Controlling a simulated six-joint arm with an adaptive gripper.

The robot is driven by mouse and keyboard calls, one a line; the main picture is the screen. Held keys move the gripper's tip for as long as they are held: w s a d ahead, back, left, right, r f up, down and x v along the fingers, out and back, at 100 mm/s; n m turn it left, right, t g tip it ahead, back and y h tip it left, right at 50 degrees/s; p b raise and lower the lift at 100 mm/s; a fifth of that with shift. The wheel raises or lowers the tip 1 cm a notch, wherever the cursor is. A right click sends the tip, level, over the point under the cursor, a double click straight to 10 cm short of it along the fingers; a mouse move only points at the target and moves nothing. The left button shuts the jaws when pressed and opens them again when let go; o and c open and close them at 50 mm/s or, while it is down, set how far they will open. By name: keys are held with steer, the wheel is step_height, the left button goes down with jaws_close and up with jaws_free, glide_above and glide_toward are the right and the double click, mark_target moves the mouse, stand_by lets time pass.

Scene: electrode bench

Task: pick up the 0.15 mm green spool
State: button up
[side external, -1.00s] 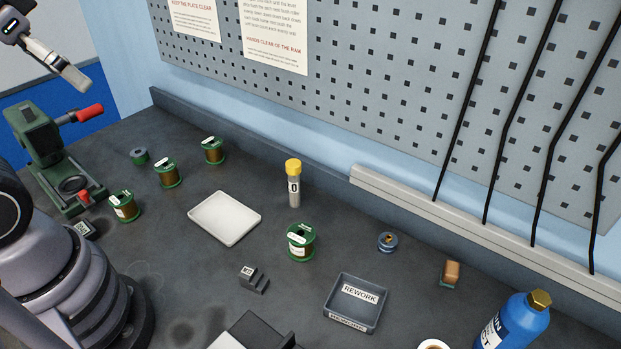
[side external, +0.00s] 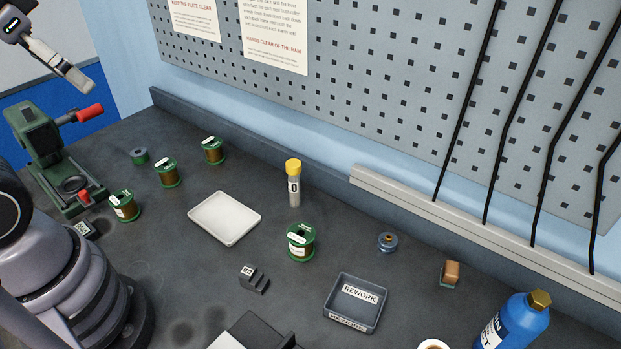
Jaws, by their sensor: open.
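Several green-flanged spools stand on the dark bench, with labels too small to read, so I cannot tell which is the 0.15 mm one. One spool (side external: 301,243) stands alone near the middle. Three more stand at the left: a front one (side external: 123,207), a middle one (side external: 167,173) and a back one (side external: 213,151). The end of my arm with my gripper (side external: 78,80) is at the upper left, high and well away from the spools. It is open and empty; its fingertips are hard to make out.
A white tray (side external: 225,219) lies between the spools. A yellow-capped tube (side external: 294,186) stands behind the middle spool. A grey REWORK tray (side external: 355,303), small dark block (side external: 254,279), blue spool (side external: 387,242) and blue bottle (side external: 515,322) are to the front and right. A green press (side external: 45,150) stands left.

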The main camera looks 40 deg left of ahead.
steer(key=w+a+f+m+g+y, duration=0.4)
steer(key=w+a+g+y, duration=0.2)
steer(key=w+a, duration=0.45)
steer(key=m+t+y, duration=0.3)
steer(key=m+y, duration=0.9)
steer(key=m, duration=0.3)
glide_above(217, 151)
steer(key=d, duration=0.3)
step_height(217, 151, down, 28)
steer(key=shift+m, duration=0.3)
step_height(217, 151, down, 6)
steer(key=shift+s+a+r, duration=0.15)
steer(key=shift+f, duration=0.65)
steer(key=a, duration=0.5)
steer(key=shift+w+f, duration=0.15)
steer(key=shift+w, duration=0.2)
steer(key=c, duration=1.3)
